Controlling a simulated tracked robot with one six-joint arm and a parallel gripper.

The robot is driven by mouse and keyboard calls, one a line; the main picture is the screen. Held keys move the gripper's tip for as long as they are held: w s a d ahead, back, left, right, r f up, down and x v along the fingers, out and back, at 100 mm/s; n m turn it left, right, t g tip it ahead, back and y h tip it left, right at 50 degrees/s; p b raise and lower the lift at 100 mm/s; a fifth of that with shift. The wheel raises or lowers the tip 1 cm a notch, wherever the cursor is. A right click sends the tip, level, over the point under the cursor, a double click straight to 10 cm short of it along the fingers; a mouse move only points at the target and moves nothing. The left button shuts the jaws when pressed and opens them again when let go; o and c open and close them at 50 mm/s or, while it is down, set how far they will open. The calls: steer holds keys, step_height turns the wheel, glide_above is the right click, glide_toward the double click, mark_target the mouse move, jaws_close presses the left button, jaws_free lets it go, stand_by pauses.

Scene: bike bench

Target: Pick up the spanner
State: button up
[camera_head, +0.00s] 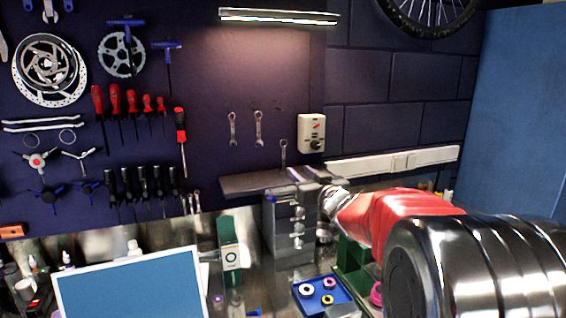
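Two silver spanners, a left one (233,128) and a middle one (258,128), hang upright on the dark wall panel. A third spanner (283,153) is upright to their right and lower down. Its lower end meets the edge of a grey shelf-like surface and the parts near my gripper; I cannot tell what supports it. My gripper (308,175) appears as small grey parts just right of the third spanner's lower end. Its fingers are too small and overlapped to show whether they are open or hold anything.
A grey drawer unit (288,230) stands below the gripper. A blue tray (322,298) with coloured rings lies on the bench, beside a green box (350,262). A blue screen (130,290) stands at lower left. Red-handled screwdrivers (115,98) hang at left.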

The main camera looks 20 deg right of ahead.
mark_target(284, 160)
steer(key=shift+w+a, duration=0.1)
steer(key=shift+w, duration=4.1)
steer(key=shift+w+a+f, duration=0.1)
steer(key=shift+w+a, duration=0.05)
steer(key=shift+w, duration=1.15)
steer(key=shift+w+a, duration=0.1)
steer(key=shift+w, duration=1.2)
steer(key=shift+c, duration=0.3)
jaws_close()
